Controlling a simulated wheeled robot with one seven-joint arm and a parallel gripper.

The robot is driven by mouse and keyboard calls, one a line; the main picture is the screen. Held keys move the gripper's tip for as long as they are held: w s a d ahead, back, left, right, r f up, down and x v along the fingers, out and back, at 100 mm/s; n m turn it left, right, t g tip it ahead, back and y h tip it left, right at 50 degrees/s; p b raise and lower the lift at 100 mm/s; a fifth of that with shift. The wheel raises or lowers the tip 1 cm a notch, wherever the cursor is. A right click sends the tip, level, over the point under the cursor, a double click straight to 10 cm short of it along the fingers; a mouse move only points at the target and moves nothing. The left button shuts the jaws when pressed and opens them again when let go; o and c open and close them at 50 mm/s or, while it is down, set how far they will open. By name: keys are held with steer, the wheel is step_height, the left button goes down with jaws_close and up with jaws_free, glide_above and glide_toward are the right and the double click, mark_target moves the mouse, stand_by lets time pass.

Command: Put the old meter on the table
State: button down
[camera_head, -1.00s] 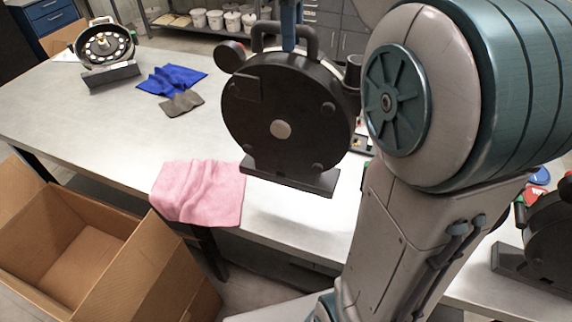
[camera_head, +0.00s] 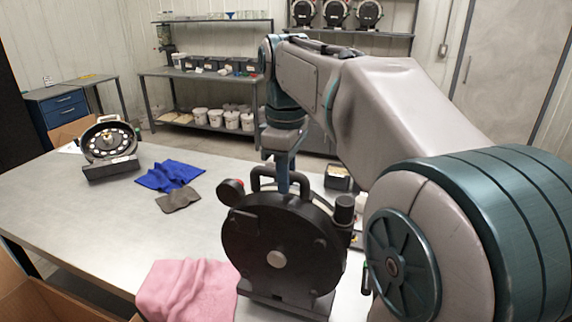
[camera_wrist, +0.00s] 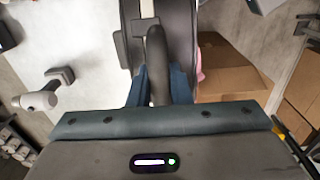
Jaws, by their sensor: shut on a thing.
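A black round meter (camera_head: 270,258) with a top handle, a silver centre hub and a flat foot is upright in the head view, over the table (camera_head: 60,205) beside the pink cloth. My gripper (camera_head: 283,185) is shut on its handle from above. In the wrist view the dark handle (camera_wrist: 157,55) runs between the two blue fingers (camera_wrist: 158,88). I cannot tell whether the foot touches the tabletop. Another meter (camera_head: 110,142), its front open on a ring of pale spots, stands at the table's far left.
A pink cloth (camera_head: 188,290) lies left of the held meter. Blue (camera_head: 170,176) and grey (camera_head: 178,199) cloths lie farther back. A cardboard box (camera_wrist: 232,70) shows in the wrist view. Shelves with white buckets (camera_head: 215,116) stand behind. The left middle of the table is clear.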

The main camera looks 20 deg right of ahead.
steer(key=shift+f, duration=1.75)
steer(key=c, duration=1.3)
jaws_free()
steer(key=shift+f, duration=0.1)
steer(key=shift+c, duration=0.2)
step_height(320, 180, up, 12)
steer(key=shift+r, duration=0.1)
